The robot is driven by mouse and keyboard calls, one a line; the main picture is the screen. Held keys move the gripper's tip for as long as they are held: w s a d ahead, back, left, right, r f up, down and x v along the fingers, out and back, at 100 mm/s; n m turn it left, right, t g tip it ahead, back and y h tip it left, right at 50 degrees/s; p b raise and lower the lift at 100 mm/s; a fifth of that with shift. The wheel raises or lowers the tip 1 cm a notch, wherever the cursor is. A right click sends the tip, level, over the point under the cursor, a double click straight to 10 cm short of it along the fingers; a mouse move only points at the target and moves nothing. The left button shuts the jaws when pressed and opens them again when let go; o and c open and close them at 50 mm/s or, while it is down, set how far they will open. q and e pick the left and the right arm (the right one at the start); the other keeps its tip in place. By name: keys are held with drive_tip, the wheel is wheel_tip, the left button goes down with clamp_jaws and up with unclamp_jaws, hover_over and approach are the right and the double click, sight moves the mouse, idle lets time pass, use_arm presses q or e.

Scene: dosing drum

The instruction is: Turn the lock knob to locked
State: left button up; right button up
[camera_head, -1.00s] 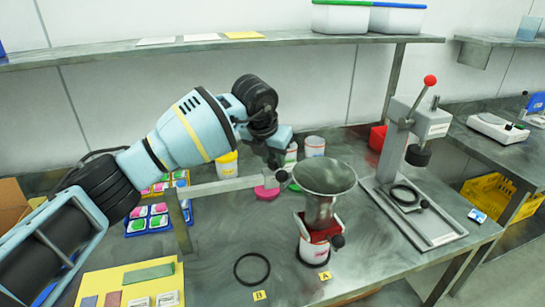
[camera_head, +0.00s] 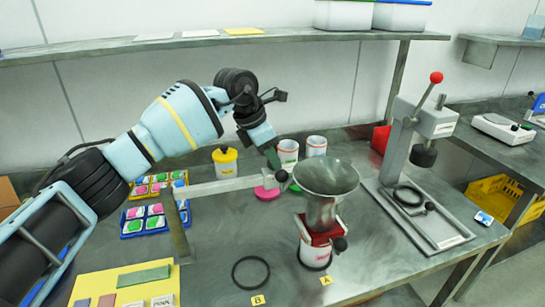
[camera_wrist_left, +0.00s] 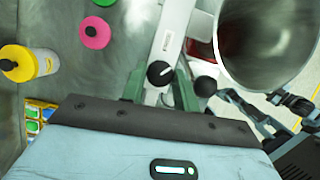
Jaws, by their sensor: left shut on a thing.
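The lock knob (camera_wrist_left: 160,73) is a round black dial with a white pointer line. In the left wrist view it sits between the two green fingers of my left gripper (camera_wrist_left: 160,88), and the pointer slants up to the right. In the head view my left gripper (camera_head: 274,162) reaches down to the end of the pale bar (camera_head: 225,187), beside the metal funnel (camera_head: 326,177). The left gripper is shut on the knob. The finger contact is too small to make out in the head view. My right gripper cannot be made out clearly.
A black ball (camera_wrist_left: 205,86) is close to the right finger. A lever press (camera_head: 425,160) stands right of the funnel. A black ring (camera_head: 251,272) lies in front.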

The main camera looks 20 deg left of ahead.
use_arm(q)
drive_tip(key=m+b, duration=0.1)
drive_tip(key=m+g, duration=0.1)
drive_tip(key=m, duration=0.1)
drive_tip(key=shift+w+f+m+h+b, duration=0.15)
drive_tip(key=shift+f+m+h+b, duration=0.15)
drive_tip(key=shift+h+b, duration=0.1)
drive_tip(key=m+g+b, duration=0.1)
drive_tip(key=m+b, duration=0.1)
drive_tip(key=m, duration=0.2)
drive_tip(key=shift+w+r+g, duration=0.1)
drive_tip(key=shift+g, duration=0.3)
drive_tip(key=shift+r+m+g+b, duration=0.1)
drive_tip(key=shift+m+g+b, duration=0.35)
drive_tip(key=shift+m, duration=0.65)
use_arm(e)
drive_tip(key=s+f+g, duration=0.1)
drive_tip(key=s+f, duration=0.2)
drive_tip(key=f, duration=0.3)
drive_tip(key=shift+s+a, duration=0.15)
drive_tip(key=shift+s+f, duration=0.1)
use_arm(q)
drive_tip(key=o, duration=1)
drive_tip(key=shift+r, duration=0.1)
drive_tip(key=shift+b+v, duration=0.3)
drive_tip(key=shift+v, duration=3.55)
use_arm(e)
drive_tip(key=shift+s+f, duration=0.1)
drive_tip(key=shift+f, duration=0.1)
